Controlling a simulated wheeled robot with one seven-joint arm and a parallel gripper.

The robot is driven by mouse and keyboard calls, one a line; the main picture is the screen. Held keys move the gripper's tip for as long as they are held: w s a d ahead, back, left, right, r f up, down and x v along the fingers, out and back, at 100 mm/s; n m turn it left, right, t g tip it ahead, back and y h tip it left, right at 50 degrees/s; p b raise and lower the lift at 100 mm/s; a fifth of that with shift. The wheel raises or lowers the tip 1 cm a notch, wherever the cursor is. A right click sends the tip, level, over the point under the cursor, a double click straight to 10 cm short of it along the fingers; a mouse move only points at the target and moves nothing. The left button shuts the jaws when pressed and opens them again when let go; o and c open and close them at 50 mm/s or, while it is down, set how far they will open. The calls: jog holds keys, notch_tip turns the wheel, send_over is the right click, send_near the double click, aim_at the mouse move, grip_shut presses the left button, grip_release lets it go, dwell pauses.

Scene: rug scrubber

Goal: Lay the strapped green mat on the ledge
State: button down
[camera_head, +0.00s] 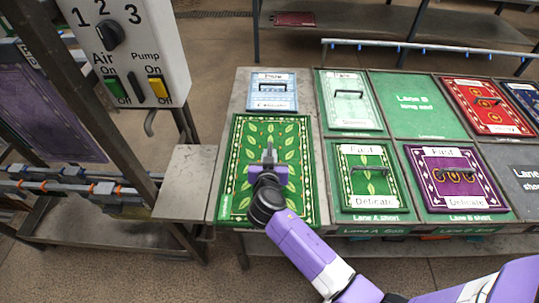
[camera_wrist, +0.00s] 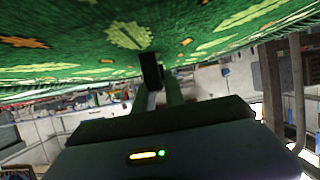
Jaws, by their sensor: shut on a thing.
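The green mat (camera_head: 240,185) has a leaf pattern and a pale border, and lies roughly flat in the head view. My gripper (camera_head: 269,160) is over its middle, shut on the mat's strap, which is mostly hidden by the gripper. In the wrist view, the mat (camera_wrist: 90,35) fills the top, close to the gripper (camera_wrist: 152,72). The mat is over the grey left end of the table, which may be the ledge (camera_head: 240,92). Its near edge reaches the table's front edge. I cannot tell whether it touches the surface.
A blue mat (camera_head: 272,92) lies just behind the green one. Right of it are lane boards with a pale green mat (camera_head: 350,100), a smaller green mat (camera_head: 368,180), a purple mat (camera_head: 455,180) and a red mat (camera_head: 487,105). A control box (camera_head: 125,50) stands left, above a small grey shelf (camera_head: 187,182).

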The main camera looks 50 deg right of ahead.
jog(key=shift+f+b, duration=0.55)
jog(key=shift+b, duration=0.1)
jog(key=c, duration=1.3)
grip_release()
jog(key=shift+s, duration=0.1)
jog(key=shift+s+a+b, duration=0.35)
jog(key=shift+s+a, duration=0.7)
jog(key=shift+a, duration=0.35)
jog(key=shift+s+a+b, duration=0.35)
jog(key=shift+s+a, duration=0.7)
jog(key=shift+a, duration=0.3)
jog(key=shift+r, duration=0.1)
notch_tip(320, 180, up, 8)
jog(key=p, duration=0.5)
